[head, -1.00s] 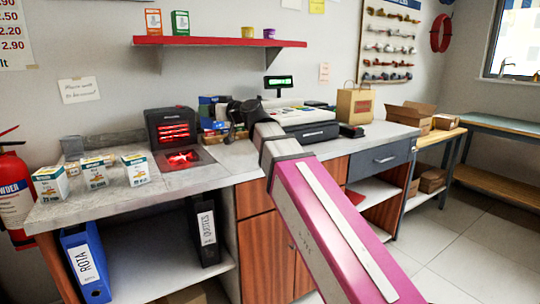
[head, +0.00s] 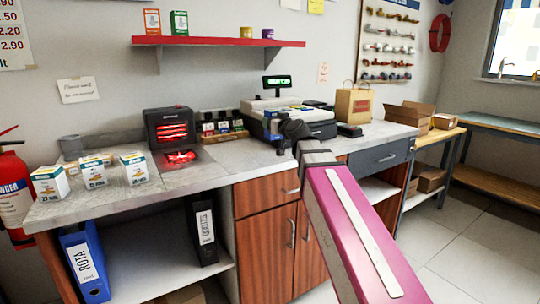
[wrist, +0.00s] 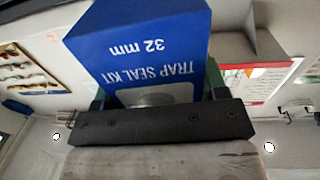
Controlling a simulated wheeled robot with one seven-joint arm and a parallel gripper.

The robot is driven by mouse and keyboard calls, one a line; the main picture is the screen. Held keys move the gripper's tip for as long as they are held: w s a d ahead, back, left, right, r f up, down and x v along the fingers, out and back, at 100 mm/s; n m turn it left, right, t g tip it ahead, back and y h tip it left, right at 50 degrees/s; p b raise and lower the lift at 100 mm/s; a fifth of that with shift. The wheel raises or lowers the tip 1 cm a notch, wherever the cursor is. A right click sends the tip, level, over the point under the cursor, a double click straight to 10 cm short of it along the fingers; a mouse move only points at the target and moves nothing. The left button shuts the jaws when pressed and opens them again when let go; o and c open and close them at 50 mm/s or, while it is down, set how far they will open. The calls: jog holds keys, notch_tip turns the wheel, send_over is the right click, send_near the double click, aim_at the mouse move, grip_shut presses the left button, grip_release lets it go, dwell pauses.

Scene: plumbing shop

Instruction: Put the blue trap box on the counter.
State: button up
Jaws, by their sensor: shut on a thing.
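The blue trap box (wrist: 140,40), printed "TRAP SEAL KIT 32 mm", fills the upper middle of the wrist view, its text upside down. My gripper (wrist: 157,88) is shut on it. In the head view my gripper (head: 292,130) is in front of the cash register, above the counter's front part. I cannot clearly make out the box there. The grey counter (head: 240,158) runs along the wall, with bare surface left of my gripper.
White boxes (head: 93,171) stand at the counter's left end. A heater-like black unit (head: 172,128) glows red beside a row of small bottles (head: 222,128). The register (head: 315,128) and a paper bag (head: 354,105) stand right. A red shelf (head: 220,42) hangs above.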

jog(key=w+d+f+m+h, duration=0.1)
jog(key=w+d+h, duration=0.1)
jog(key=d, duration=0.3)
jog(key=w+d+f+m+t+h, duration=0.1)
jog(key=w+d+f+m+h, duration=0.1)
jog(key=d, duration=0.4)
jog(key=w+d+f+m+h, duration=0.2)
jog(key=w+d+h, duration=0.1)
jog(key=d, duration=0.3)
jog(key=shift+w+d+f+t+h, duration=0.1)
jog(key=shift+w+f+t+h, duration=0.15)
jog(key=shift+w+t+h, duration=0.15)
